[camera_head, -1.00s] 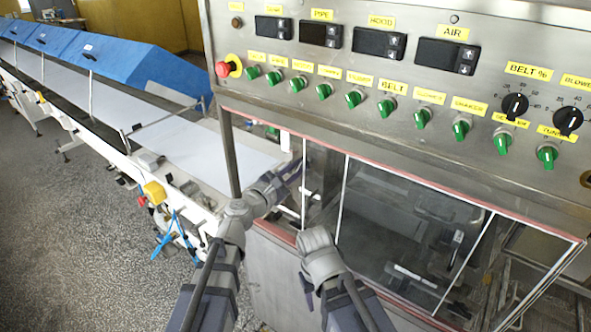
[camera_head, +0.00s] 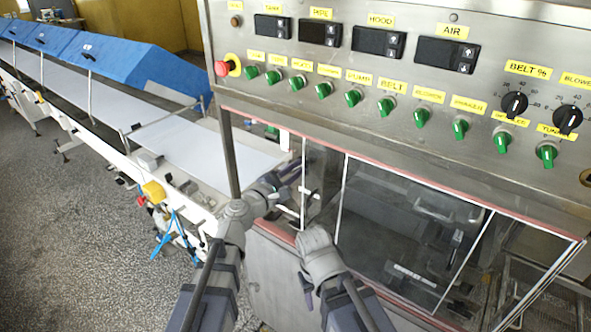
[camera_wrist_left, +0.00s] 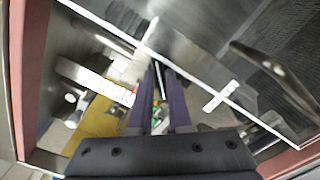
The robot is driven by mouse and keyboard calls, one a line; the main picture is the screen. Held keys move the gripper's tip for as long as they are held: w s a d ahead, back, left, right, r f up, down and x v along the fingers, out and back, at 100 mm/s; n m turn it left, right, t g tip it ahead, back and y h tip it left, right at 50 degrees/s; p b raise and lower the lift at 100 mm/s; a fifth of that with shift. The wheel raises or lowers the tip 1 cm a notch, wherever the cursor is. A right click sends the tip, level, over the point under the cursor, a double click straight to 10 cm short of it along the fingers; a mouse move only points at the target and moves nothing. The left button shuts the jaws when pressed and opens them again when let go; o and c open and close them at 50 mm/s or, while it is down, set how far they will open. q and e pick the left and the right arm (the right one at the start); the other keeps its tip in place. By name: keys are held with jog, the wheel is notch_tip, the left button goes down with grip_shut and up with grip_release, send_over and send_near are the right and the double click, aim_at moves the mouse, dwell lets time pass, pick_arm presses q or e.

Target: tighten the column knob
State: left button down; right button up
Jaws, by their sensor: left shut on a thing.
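My left gripper (camera_head: 290,177) reaches through the opening at the left of the machine's front, by the clear panels. In the left wrist view its two dark purple fingers (camera_wrist_left: 159,88) come close together. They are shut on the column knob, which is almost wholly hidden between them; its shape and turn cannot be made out. A thin dark and pale rod (camera_wrist_left: 162,78) shows between the fingers. My right arm is bent in front of the clear panels, with its rounded wrist in view. The right gripper's jaws do not show.
The control panel (camera_head: 400,85), with green switches and a red stop button (camera_head: 222,69), hangs above my arms. A steel post (camera_head: 229,150) stands left of the left gripper. A white conveyor belt (camera_head: 200,140) runs to the back left. Clear panels (camera_head: 400,230) close the front right.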

pick_arm(q)
jog(key=shift+s+d+f+m, duration=0.1)
jog(key=shift+s+m, duration=0.05)
jog(key=shift+m, duration=1.05)
jog(key=shift+f+m, duration=0.15)
jog(key=shift+m, duration=2.65)
jog(key=c, duration=1.2)
grip_release()
jog(key=shift+o, duration=0.2)
